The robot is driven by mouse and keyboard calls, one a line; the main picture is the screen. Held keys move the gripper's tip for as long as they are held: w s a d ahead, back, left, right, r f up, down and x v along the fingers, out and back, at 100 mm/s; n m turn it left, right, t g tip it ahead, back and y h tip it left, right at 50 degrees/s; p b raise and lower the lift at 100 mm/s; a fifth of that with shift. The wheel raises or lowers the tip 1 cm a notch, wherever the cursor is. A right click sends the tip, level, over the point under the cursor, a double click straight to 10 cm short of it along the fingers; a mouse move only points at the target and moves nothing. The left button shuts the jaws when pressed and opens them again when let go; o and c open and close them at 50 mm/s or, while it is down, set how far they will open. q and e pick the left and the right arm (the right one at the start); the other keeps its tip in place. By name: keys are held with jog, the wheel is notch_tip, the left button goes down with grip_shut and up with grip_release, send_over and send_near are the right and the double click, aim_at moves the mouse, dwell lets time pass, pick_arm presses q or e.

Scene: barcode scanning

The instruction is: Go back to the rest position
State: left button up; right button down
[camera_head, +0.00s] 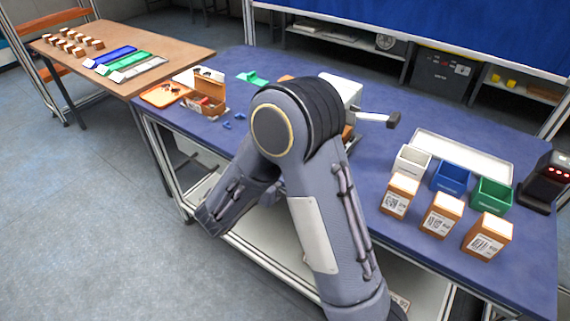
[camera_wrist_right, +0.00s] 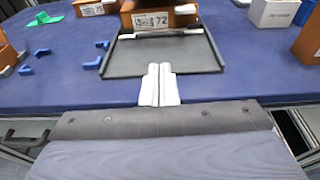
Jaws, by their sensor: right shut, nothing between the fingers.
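My right arm (camera_head: 325,235) rises from the bottom of the head view and bends at a large grey joint over the blue table (camera_head: 510,260). The arm hides my right gripper in that view. In the right wrist view my right gripper (camera_wrist_right: 160,72) is shut and empty, its two white fingers side by side. The fingers point at the near edge of a dark tray (camera_wrist_right: 165,57) on the table; I cannot tell whether they touch it. My left gripper is in neither view.
Three labelled brown boxes (camera_head: 441,215) stand before white, blue and green bins (camera_head: 451,178) at right, near a black scanner-like device (camera_head: 546,180). Small blue parts (camera_wrist_right: 97,62) lie left of the dark tray. A brown table (camera_head: 190,50) stands at far left. Open floor lies at left.

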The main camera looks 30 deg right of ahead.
jog(key=shift+s+a, duration=0.15)
jog(key=shift+a, duration=0.05)
jog(key=s+d+m+g+y, duration=0.3)
jog(key=s+m+g+y, duration=0.5)
jog(key=s+m, duration=0.7)
jog(key=s+a+r+m+t+y, duration=0.5)
jog(key=s+a+m+t+y, duration=0.2)
jog(key=a+m+y, duration=0.2)
jog(key=shift+s+a+r+t+y, duration=0.15)
jog(key=shift+s+a+t+y, duration=0.2)
jog(key=shift+a+y, duration=0.35)
jog(key=shift+s, duration=0.1)
